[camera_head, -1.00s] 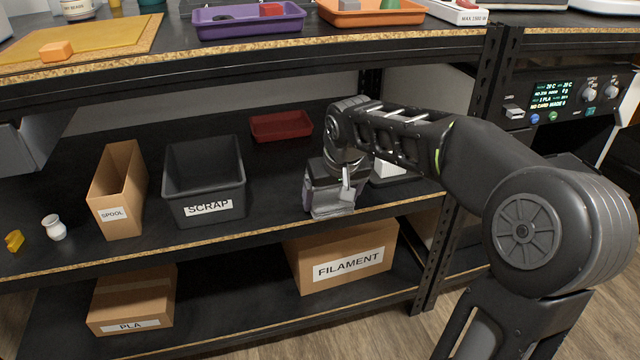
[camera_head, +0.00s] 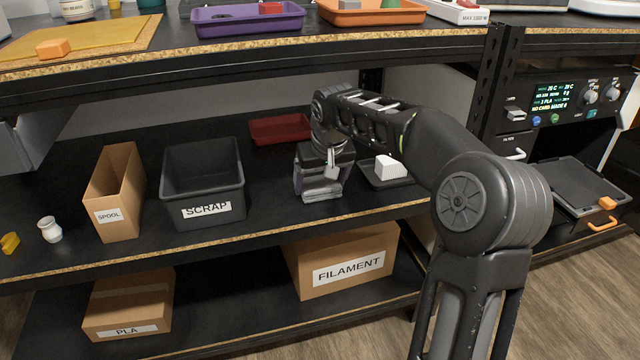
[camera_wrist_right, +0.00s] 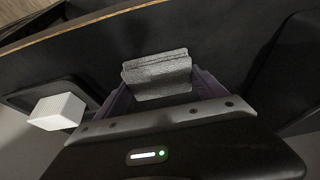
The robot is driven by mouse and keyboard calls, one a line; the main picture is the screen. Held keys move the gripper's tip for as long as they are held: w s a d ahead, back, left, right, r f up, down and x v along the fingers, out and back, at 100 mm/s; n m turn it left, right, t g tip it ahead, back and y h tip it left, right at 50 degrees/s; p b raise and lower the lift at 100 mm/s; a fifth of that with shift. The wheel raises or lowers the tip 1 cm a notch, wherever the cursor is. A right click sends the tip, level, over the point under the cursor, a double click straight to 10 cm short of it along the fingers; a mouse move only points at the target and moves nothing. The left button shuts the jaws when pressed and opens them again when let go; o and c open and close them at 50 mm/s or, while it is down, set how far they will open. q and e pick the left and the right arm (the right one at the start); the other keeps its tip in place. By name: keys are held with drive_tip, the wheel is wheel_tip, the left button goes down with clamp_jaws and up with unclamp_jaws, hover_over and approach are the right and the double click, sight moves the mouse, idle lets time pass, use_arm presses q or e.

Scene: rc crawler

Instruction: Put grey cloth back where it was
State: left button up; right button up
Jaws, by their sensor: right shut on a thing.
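My right gripper (camera_head: 320,182) is over the middle shelf, between the black SCRAP bin and a dark tray. In the right wrist view the gripper (camera_wrist_right: 155,90) is shut on the grey cloth (camera_wrist_right: 157,75), a folded, textured piece held between purple fingers. In the head view the cloth (camera_head: 322,191) shows as a light grey strip low at the fingertips. I cannot tell whether it touches the shelf. My left gripper is not in view.
The SCRAP bin (camera_head: 203,184) stands left of the gripper. A white block (camera_head: 389,167) sits on the dark tray (camera_head: 376,181) to the right. A red tray (camera_head: 280,130) lies behind. The shelf in front of the red tray is clear. The upper shelf (camera_head: 250,62) overhangs.

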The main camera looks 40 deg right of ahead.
drive_tip(key=shift+f, duration=0.1)
drive_tip(key=o, duration=1.1)
drive_tip(key=shift+f, duration=0.1)
drive_tip(key=shift+b, duration=0.35)
drive_tip(key=shift+p+v, duration=0.9)
drive_tip(key=shift+v, duration=0.05)
drive_tip(key=s+a, duration=0.1)
drive_tip(key=s, duration=0.2)
drive_tip(key=s+a+p, duration=0.1)
drive_tip(key=s, duration=0.3)
drive_tip(key=s+a, duration=0.2)
drive_tip(key=s, duration=0.2)
drive_tip(key=shift+f, duration=0.3)
